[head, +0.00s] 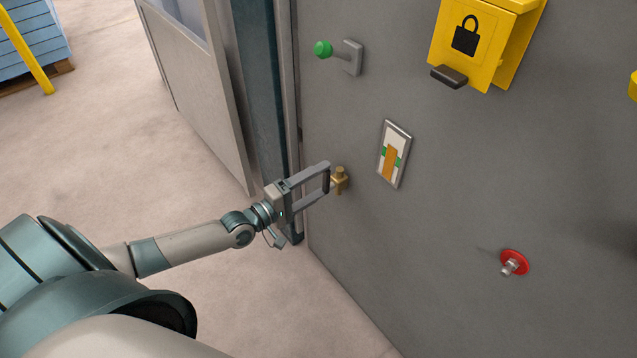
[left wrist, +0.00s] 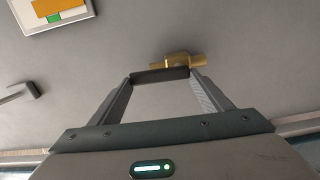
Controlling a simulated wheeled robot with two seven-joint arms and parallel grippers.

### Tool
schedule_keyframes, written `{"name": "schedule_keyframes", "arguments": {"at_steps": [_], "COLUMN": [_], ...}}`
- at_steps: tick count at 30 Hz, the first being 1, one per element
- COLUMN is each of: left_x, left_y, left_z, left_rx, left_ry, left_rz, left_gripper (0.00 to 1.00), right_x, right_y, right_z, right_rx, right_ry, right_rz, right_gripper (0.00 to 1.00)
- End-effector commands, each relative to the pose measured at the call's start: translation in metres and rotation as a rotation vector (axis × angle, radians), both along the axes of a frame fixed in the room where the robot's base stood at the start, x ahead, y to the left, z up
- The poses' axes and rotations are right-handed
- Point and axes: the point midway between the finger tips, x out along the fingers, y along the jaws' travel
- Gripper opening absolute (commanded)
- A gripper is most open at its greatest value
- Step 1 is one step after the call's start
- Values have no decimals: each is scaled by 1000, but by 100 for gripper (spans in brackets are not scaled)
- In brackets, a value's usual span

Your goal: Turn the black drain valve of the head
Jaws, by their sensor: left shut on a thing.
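The drain valve has a brass body (head: 340,178) low on the grey machine panel, left of the gauge, and a black handle (head: 326,182). In the left wrist view the black handle (left wrist: 160,75) lies level across the picture, in front of the brass body (left wrist: 183,60). My left gripper (head: 325,181) reaches the valve from the left. Its two fingers are set wide apart and shut on the two ends of the handle; the fingers also show in the left wrist view (left wrist: 161,78). My right gripper is not in view.
A level gauge (head: 394,154) with orange and green marks sits right of the valve. A green knob (head: 323,48) on a lever is above, a yellow lock box (head: 483,40) upper right, and a red fitting (head: 514,262) lower right. The floor (head: 150,130) at left is clear.

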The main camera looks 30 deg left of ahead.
Motion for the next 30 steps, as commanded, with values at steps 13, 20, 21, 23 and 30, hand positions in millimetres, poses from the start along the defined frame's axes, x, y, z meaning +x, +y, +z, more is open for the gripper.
{"name": "schedule_keyframes", "arguments": {"at_steps": [13,20,21,23,30], "left_x": [0,-1,-2,-4,-23], "left_y": [0,0,1,2,10], "left_z": [-1,0,-1,-1,-1], "left_rx": [2,2,2,2,3], "left_ry": [0,0,0,0,2], "left_rz": [0,0,0,0,0], "left_gripper": [91,91,91,91,91], "right_x": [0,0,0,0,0], "right_y": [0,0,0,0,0], "right_z": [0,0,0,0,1], "right_rx": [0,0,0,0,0], "right_ry": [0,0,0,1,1], "right_rz": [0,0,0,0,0], "right_gripper": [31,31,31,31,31]}}
